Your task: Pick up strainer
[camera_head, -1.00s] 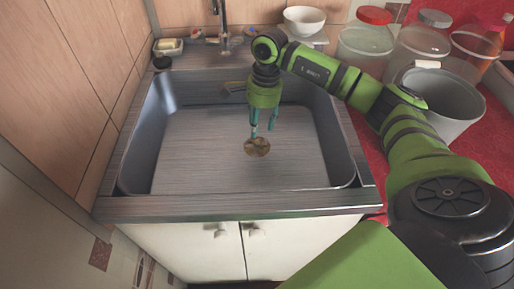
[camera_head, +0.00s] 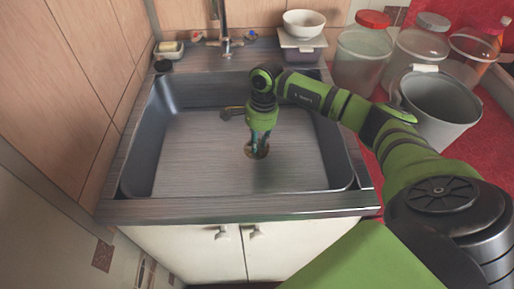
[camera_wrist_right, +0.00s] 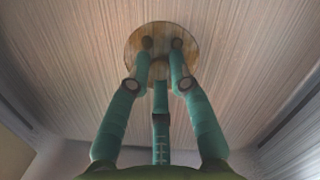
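The strainer appears to be a small round, brassy disc (camera_head: 256,152) lying on the sink floor, right of its middle. In the right wrist view the disc (camera_wrist_right: 161,33) is at the top centre. My right gripper (camera_head: 259,142) points down at it with its fingertips over or at the disc. In the wrist view its teal fingers (camera_wrist_right: 161,60) stand apart, two on the far side and one nearer. I cannot tell whether they touch the disc. The fingers partly cover the disc. My left gripper is not in view.
The metal sink (camera_head: 133,160) has raised walls around the gripper. A faucet (camera_head: 224,45) stands behind, with a soap dish (camera_head: 168,48) left and a white bowl (camera_head: 303,22) right. Jars (camera_head: 362,52) and a grey bucket (camera_head: 438,105) stand at right.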

